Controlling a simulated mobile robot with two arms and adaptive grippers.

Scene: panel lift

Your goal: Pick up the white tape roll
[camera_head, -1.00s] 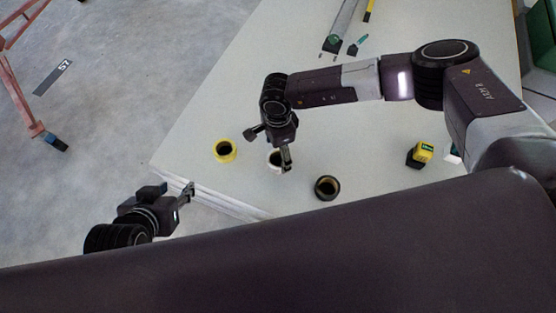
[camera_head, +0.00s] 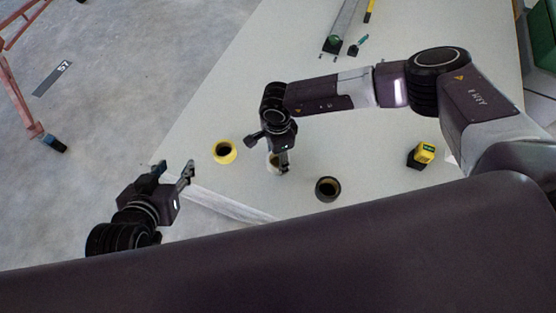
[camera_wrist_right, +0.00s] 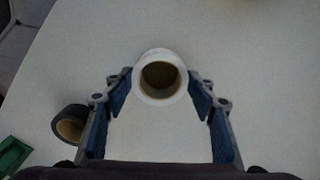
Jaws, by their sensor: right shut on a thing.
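The white tape roll (camera_head: 270,161) stands near the front of the pale panel surface, partly hidden by my right gripper (camera_head: 281,166) in the head view. In the right wrist view the roll (camera_wrist_right: 160,76), with a brown core, sits between the two blue-padded fingers, which touch its sides. My right gripper (camera_wrist_right: 160,88) is shut on it. I cannot tell whether the roll is clear of the surface. My left gripper (camera_head: 175,172) is off the panel's left front edge, empty, with its fingers apart.
A yellow tape roll (camera_head: 224,151) lies left of the white one and a black tape roll (camera_head: 327,188) lies to its right. A yellow-and-black tool (camera_head: 421,154) is further right. A long rail (camera_head: 341,26) lies at the back. The middle of the panel (camera_head: 230,100) is clear.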

